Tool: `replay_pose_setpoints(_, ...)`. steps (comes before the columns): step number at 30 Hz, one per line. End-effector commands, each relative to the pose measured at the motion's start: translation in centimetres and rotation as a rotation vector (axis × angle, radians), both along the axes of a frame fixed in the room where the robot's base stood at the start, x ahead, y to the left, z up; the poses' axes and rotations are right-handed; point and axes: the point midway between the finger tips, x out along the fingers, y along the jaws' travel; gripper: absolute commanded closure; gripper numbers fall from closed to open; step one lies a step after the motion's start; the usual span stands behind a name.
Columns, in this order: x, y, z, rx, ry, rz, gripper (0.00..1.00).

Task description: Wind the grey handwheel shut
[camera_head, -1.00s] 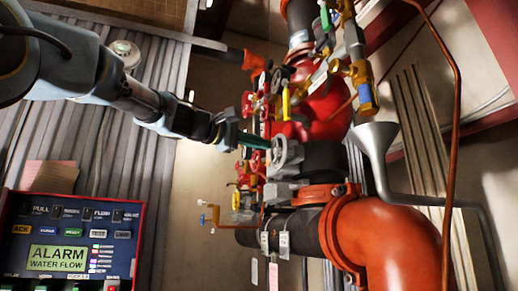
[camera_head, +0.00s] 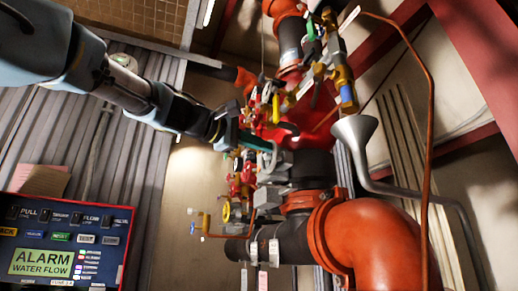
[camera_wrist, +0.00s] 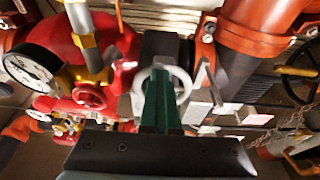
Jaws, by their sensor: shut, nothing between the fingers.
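The grey handwheel (camera_wrist: 185,80) is a small spoked ring in the middle of the wrist view, mounted at a dark pipe section. My gripper (camera_wrist: 158,78) has green fingers, which are shut with nothing between them. The fingertips overlap the middle of the wheel in that view and hide part of its spokes. In the head view my gripper (camera_head: 270,150) reaches in from the left, its tips at the grey handwheel (camera_head: 272,168). The wheel is small and partly covered there. I cannot tell whether the tips touch it.
Red valve bodies, small red handwheels (camera_wrist: 90,97) and a gauge (camera_wrist: 30,66) crowd the left of the wrist view. A large orange pipe (camera_head: 385,240), a grey funnel (camera_head: 355,140) and a copper tube (camera_head: 428,130) stand right. An alarm panel (camera_head: 65,240) is lower left.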

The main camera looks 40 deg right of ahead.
Motion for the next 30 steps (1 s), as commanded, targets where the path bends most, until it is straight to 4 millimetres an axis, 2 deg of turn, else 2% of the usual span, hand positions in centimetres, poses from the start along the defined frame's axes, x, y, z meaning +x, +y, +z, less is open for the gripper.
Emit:
replay_pose_setpoints(1,-0.5,-0.4,-1.3,0.008,0.004,-0.014,1.00)
replay_pose_setpoints(6,-0.3,-0.5,-2.2,0.009,0.005,-0.013,1.00)
replay_pose_setpoints(20,0.1,-0.5,-2.5,0.012,0.007,-0.008,1.00)
replay_pose_setpoints(30,1.5,3.0,-2.3,0.006,0.002,-0.001,1.00)
